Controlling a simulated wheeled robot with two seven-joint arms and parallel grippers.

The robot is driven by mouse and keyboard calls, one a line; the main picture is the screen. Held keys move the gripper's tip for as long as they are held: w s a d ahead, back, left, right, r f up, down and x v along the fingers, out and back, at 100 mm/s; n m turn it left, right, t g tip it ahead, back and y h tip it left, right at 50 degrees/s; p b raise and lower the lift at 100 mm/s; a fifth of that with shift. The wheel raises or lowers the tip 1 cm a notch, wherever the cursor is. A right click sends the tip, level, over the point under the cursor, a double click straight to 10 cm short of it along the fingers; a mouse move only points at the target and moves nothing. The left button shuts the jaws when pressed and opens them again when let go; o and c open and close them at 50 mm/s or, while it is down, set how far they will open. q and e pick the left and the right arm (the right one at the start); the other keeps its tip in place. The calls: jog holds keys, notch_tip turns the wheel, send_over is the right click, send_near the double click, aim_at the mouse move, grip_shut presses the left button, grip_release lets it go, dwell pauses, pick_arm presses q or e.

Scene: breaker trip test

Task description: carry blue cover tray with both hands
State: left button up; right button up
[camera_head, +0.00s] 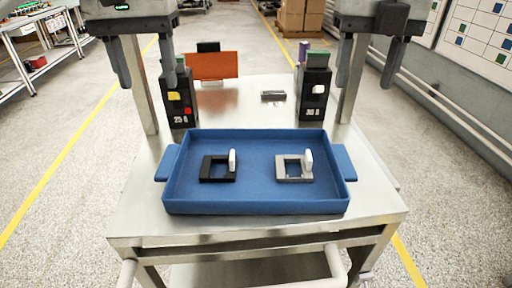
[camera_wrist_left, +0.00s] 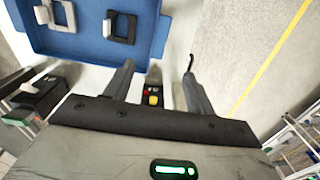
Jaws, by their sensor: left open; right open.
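The blue cover tray (camera_head: 255,207) lies flat on the metal table, with a handle tab on its left (camera_head: 167,163) and right (camera_head: 344,162) ends. Inside it are a black square frame (camera_head: 205,169) and a grey square frame (camera_head: 281,171), each with a white upright piece. My left gripper (camera_head: 146,84) is open and empty, above and behind the tray's left end. The tray also shows at the upper left of the left wrist view (camera_wrist_left: 92,47), apart from the fingers. My right gripper (camera_head: 366,83) is open and empty, above and behind the tray's right end.
Behind the tray stand a black breaker with yellow and red buttons (camera_head: 180,103) and another black breaker (camera_head: 314,95). A small grey block (camera_head: 273,95) and an orange panel (camera_head: 212,66) are further back.

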aim_at(169, 159)
pick_arm(q)
notch_tip(169, 159, down, 16)
jog(key=shift+r, duration=0.1)
pick_arm(e)
notch_tip(169, 159, down, 16)
jog(key=shift+r, duration=0.1)
pick_arm(q)
grip_shut()
pick_arm(e)
grip_shut()
